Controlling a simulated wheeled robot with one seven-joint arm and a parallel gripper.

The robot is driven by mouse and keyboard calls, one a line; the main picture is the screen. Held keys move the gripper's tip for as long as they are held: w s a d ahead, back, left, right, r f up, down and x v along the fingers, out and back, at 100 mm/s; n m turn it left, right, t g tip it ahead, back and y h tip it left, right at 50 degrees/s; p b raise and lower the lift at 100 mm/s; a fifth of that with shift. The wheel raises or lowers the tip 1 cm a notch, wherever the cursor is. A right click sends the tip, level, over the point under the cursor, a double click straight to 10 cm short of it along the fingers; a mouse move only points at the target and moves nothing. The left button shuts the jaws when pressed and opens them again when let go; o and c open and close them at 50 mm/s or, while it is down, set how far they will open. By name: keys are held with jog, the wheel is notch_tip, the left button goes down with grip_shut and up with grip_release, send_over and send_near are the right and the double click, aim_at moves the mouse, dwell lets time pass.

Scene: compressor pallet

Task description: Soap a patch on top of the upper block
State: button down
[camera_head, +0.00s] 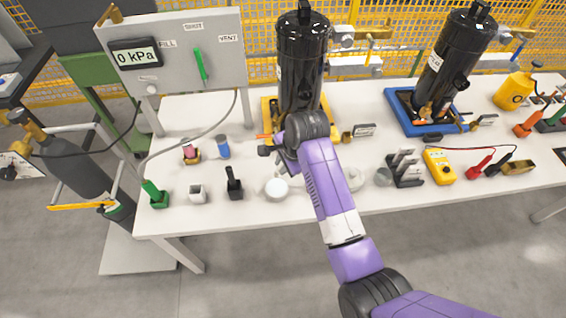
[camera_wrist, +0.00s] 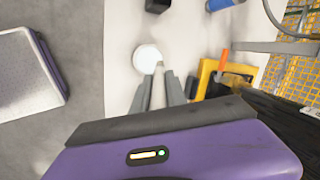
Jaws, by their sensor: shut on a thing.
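My gripper (camera_head: 268,153) is over the table, in front of the black compressor on the yellow pallet. In the wrist view its grey fingers (camera_wrist: 157,90) are shut on a pale, stick-like tool (camera_wrist: 158,88). The tool runs toward a white round pot (camera_wrist: 147,58); I cannot tell whether its tip touches it. The pot also stands near the table's front edge in the head view (camera_head: 277,188). Grey block fittings on pipes stand right of the near compressor, an upper one (camera_head: 342,38) above a lower one (camera_head: 352,66). No soap shows on them.
The near compressor (camera_head: 302,60) stands on a yellow pallet (camera_head: 268,112), another (camera_head: 455,50) on a blue one. A gauge panel (camera_head: 180,55) reads 0 kPa. A black holder (camera_head: 234,190), blue cylinder (camera_head: 223,147) and yellow meter (camera_head: 438,166) stand on the table.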

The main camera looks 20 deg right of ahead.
notch_tip(320, 180, down, 6)
jog(key=b, duration=0.3)
jog(key=shift+r, duration=0.1)
jog(key=shift+s+f, duration=0.15)
jog(key=shift+f, duration=0.5)
dwell(2.7)
jog(key=shift+r+p, duration=1.5)
jog(key=shift+r, duration=2.1)
